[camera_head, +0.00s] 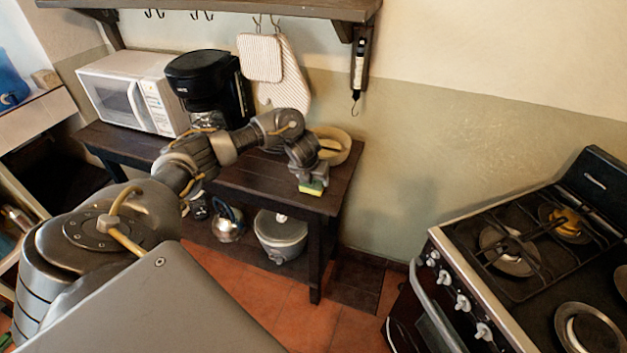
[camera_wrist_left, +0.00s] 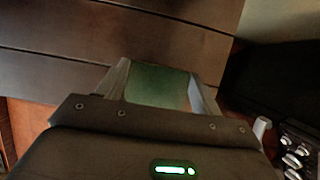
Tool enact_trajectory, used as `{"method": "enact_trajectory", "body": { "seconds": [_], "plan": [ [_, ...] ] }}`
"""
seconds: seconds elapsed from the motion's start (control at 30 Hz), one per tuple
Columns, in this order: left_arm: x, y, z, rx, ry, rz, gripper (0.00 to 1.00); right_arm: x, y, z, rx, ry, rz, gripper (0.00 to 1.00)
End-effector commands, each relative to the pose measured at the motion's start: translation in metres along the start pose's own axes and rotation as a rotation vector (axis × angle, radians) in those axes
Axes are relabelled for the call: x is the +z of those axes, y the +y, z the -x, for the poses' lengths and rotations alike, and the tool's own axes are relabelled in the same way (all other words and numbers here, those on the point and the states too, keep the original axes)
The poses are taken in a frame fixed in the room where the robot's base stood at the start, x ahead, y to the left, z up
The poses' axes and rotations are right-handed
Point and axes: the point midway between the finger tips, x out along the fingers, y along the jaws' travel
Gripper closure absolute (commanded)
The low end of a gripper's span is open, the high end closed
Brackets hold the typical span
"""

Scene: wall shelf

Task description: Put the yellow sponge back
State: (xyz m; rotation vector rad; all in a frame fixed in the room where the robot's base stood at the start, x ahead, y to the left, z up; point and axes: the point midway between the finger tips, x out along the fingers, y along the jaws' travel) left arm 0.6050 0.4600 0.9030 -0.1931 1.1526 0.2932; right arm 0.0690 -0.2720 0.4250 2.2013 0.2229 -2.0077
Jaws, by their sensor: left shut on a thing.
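The yellow sponge (camera_head: 312,188), with a green layer on top, is between the fingers of my left gripper (camera_head: 313,183). The gripper is shut on it, near the front right end of the dark wooden table (camera_head: 262,184). In the left wrist view the sponge's green face (camera_wrist_left: 158,86) fills the space between the fingers, with the table's planks (camera_wrist_left: 60,45) beyond. I cannot tell whether the sponge touches the table top. My right gripper is not in view.
A beige bowl (camera_head: 338,147) stands behind my left gripper. A black coffee maker (camera_head: 208,85) and a white microwave (camera_head: 128,92) stand further left. A wall shelf (camera_head: 230,8) with hooks is above, cloth mitts (camera_head: 286,85) hanging below. The stove (camera_head: 510,260) is at right.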

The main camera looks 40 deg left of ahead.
Motion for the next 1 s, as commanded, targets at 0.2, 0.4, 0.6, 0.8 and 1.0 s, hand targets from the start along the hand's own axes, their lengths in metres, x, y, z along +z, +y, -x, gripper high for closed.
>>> {"method": "enact_trajectory", "body": {
  "seconds": [0.2,0.4,0.6,0.8,1.0],
  "plan": [
    [-0.002,0.0,-0.005,0.0,-0.002,-0.001,0.56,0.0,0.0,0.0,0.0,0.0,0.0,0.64],
    [-0.004,0.0,-0.008,0.0,-0.001,-0.001,0.56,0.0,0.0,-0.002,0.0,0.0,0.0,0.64],
    [-0.003,0.0,-0.006,0.0,-0.001,-0.001,0.13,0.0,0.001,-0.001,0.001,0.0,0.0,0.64],
    [-0.003,0.0,-0.006,0.0,-0.001,-0.001,0.13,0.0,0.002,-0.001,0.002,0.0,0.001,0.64],
    [-0.001,-0.001,0.007,-0.003,-0.003,-0.002,0.13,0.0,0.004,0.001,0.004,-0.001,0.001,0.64]
  ]
}}
